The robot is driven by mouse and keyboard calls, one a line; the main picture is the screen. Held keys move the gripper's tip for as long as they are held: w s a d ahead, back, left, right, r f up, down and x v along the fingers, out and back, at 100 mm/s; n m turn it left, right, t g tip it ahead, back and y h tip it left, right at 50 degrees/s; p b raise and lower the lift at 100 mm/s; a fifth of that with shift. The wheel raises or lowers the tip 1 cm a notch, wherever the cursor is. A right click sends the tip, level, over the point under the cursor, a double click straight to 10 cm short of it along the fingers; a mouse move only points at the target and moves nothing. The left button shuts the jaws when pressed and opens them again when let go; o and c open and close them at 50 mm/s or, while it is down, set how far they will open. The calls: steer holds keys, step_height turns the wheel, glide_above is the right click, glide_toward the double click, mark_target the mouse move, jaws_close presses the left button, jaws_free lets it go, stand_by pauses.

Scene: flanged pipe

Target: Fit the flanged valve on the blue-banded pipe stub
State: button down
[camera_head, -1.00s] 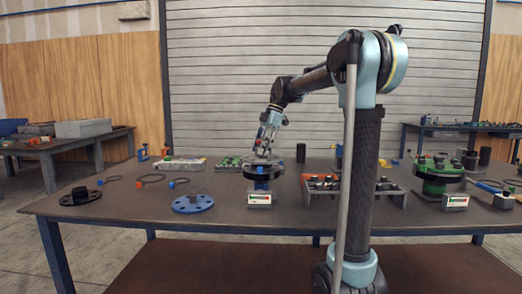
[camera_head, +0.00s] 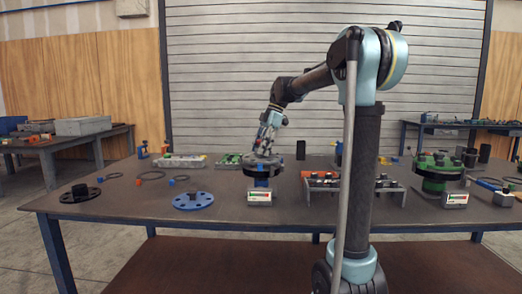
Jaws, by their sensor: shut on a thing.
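The flanged valve (camera_head: 262,168) shows as a dark round flange with a lighter top, roughly level, at the middle of the table. My gripper (camera_head: 263,153) comes down from above and is shut on its upper part; the fingers are small and partly blend with it. Directly below the flange is the blue-banded pipe stub (camera_head: 262,183), upright behind a small white label block with a green mark (camera_head: 259,197). The flange hides the stub's top. I cannot tell whether the two flange faces touch or whether the bolt holes line up.
A blue flange disc (camera_head: 193,201) and a black flange (camera_head: 80,194) lie to the left. A grey rack (camera_head: 318,184) with dark parts stands to the right, partly behind my arm. A green flanged stub (camera_head: 437,172) stands farther right. The front table strip is mostly clear.

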steer(key=shift+f, duration=0.4)
stand_by(0.3)
steer(key=c, duration=1)
jaws_free()
steer(key=shift+o, duration=0.2)
steer(key=s+a+r+v, duration=0.1)
steer(key=a+v, duration=0.1)
steer(key=v, duration=1.8)
steer(key=shift+s+a+r, duration=0.2)
steer(key=shift+a+r, duration=0.1)
steer(key=shift+a, duration=0.05)
